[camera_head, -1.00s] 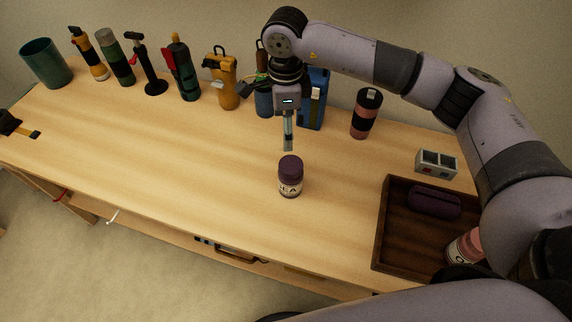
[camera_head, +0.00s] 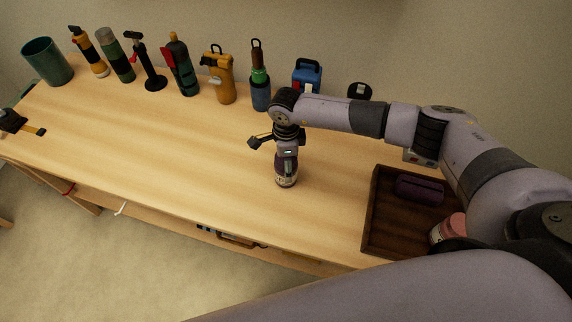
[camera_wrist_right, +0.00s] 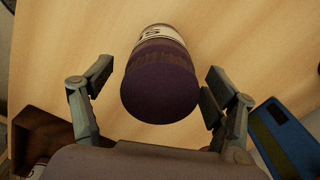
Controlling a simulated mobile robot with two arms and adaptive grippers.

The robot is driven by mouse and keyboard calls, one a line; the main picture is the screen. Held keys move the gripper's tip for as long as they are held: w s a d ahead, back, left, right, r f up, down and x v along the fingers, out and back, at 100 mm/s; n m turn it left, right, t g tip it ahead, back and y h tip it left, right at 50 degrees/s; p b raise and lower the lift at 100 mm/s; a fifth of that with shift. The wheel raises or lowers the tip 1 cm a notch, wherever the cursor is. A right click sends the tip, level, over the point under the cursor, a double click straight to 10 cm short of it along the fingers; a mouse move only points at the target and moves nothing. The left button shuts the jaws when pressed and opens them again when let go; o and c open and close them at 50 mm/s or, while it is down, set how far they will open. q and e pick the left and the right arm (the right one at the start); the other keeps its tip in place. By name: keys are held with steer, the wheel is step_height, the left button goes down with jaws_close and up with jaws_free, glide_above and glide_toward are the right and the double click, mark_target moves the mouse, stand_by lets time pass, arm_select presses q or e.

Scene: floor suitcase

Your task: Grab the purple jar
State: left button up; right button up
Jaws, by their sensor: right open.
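The purple jar (camera_head: 286,179) stands on the wooden table in the head view, its upper part hidden by my right gripper (camera_head: 287,157). In the right wrist view the jar (camera_wrist_right: 160,80) shows its dark purple lid toward the camera and a pale label behind it. My right gripper (camera_wrist_right: 150,100) is open there, with one finger on each side of the lid. My left gripper is not in view.
A dark wooden tray (camera_head: 372,215) at right holds a purple case (camera_head: 420,190) and a pink-lidded jar (camera_head: 449,229). Several bottles and tools line the back edge, including an orange flask (camera_head: 221,82) and a blue container (camera_head: 307,75).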

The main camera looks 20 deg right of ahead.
steer(key=shift+f, duration=0.6)
steer(key=c, duration=1.4)
steer(key=shift+c, duration=0.5)
steer(key=shift+w+r, duration=0.1)
